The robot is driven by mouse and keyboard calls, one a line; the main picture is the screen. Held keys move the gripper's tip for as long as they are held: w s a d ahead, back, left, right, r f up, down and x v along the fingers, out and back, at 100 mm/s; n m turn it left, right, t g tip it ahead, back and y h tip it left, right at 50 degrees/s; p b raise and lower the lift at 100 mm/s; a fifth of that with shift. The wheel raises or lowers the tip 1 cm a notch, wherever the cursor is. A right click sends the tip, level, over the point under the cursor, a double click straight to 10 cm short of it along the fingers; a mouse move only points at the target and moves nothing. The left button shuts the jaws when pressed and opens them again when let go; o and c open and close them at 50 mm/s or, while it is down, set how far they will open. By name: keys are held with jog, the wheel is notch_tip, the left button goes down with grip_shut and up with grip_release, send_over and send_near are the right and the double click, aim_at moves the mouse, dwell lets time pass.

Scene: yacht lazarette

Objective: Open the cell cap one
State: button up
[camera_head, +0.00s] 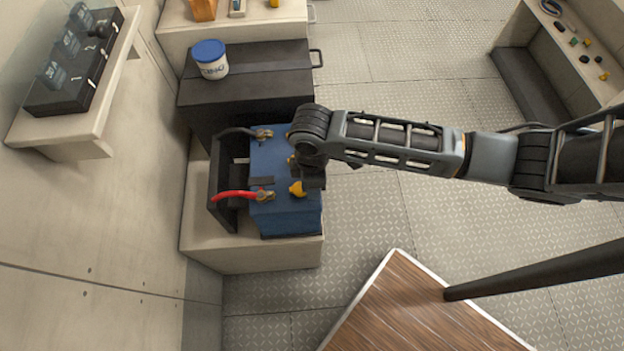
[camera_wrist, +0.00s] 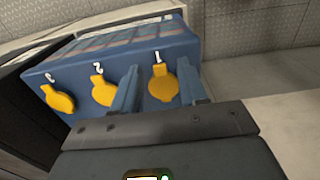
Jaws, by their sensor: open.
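The blue battery (camera_head: 285,215) sits on a pale ledge, with yellow cell caps along its top edge. In the wrist view, cap one (camera_wrist: 163,84), beside a white "1", lies between my gripper's two fingers (camera_wrist: 158,70). It appears seated on the battery; contact with the fingers is not clear. Cap two (camera_wrist: 104,91) is just left of the left finger, and a third cap (camera_wrist: 59,98) is further left. In the head view, cap one (camera_head: 297,188) shows beside my gripper (camera_head: 313,182), and the arm partly hides the other caps. My gripper is open.
A red cable clamp (camera_head: 240,196) and a dark cable clamp (camera_head: 245,133) are on the battery's terminals. A black box (camera_head: 245,95) with a white-and-blue tub (camera_head: 210,60) stands behind.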

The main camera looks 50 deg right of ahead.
aim_at(300, 188)
jog(key=shift+c, duration=0.4)
grip_shut()
jog(key=shift+w+a+r, duration=0.1)
jog(key=shift+a+r, duration=0.05)
jog(key=shift+a, duration=0.1)
jog(key=shift+w+a+r+g+h, duration=0.25)
jog(key=shift+a+r+g+h, duration=0.1)
jog(key=shift+g+h, duration=0.25)
jog(key=g+h, duration=0.1)
jog(key=w+a+r+g+h, duration=0.1)
jog(key=g+h, duration=0.1)
jog(key=shift+w+r+h, duration=0.15)
jog(key=shift+r+h, duration=0.05)
jog(key=shift+h, duration=0.1)
jog(key=shift+w+a+r+g+h, duration=0.1)
jog(key=shift+w+a+g+h, duration=0.2)
jog(key=shift+g+h, duration=0.3)
jog(key=shift+w+a+r+g+h, duration=0.1)
jog(key=shift+w+a+g+h, duration=0.15)
jog(key=shift+g+h, duration=0.3)
jog(key=shift+w+a+g+h, duration=0.35)
jog(key=shift+g+h, duration=0.3)
jog(key=shift+g, duration=0.3)
jog(key=shift+a+f, duration=0.1)
